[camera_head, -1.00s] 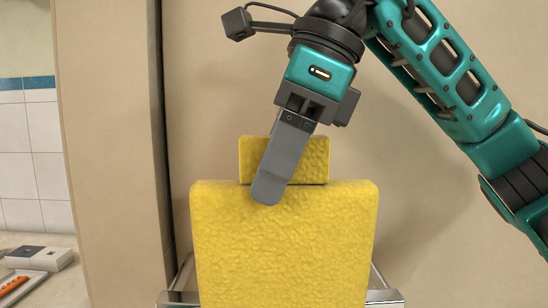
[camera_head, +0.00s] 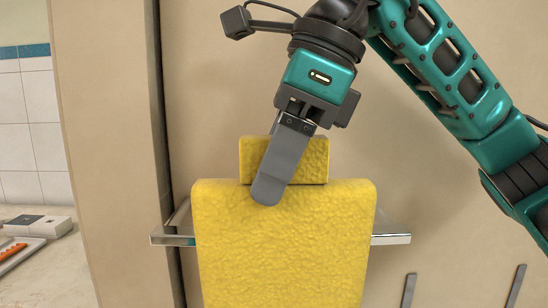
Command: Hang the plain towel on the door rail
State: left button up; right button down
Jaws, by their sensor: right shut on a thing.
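A plain yellow towel (camera_head: 283,245) hangs upright in the middle of the head view, with a smaller yellow folded part (camera_head: 310,160) at its top. My right gripper (camera_head: 270,188) comes from above and is shut on the towel near its top edge; only one finger shows in front. The chrome door rail (camera_head: 391,239) runs level behind the towel, its left end (camera_head: 172,238) and right end sticking out on both sides. The towel hides the rail's middle, and I cannot tell whether they touch. My left gripper is not in view.
The rail is fixed to a beige door panel (camera_head: 450,190). A beige upright edge (camera_head: 105,130) stands at the left. Beyond it, a counter holds a tray with an orange item (camera_head: 12,251) and a small white box (camera_head: 38,226). Two metal handles show at the lower right.

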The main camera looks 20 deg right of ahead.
jog(key=shift+f+b, duration=0.95)
jog(key=shift+f, duration=0.55)
jog(key=shift+f+b, duration=0.35)
jog(key=shift+f, duration=0.2)
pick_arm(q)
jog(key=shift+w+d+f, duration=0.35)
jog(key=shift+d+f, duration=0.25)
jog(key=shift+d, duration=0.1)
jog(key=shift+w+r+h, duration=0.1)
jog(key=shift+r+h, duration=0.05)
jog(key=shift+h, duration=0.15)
pick_arm(e)
jog(key=shift+f, duration=0.1)
jog(key=c, duration=0.7)
grip_release()
jog(key=shift+o, duration=1.4)
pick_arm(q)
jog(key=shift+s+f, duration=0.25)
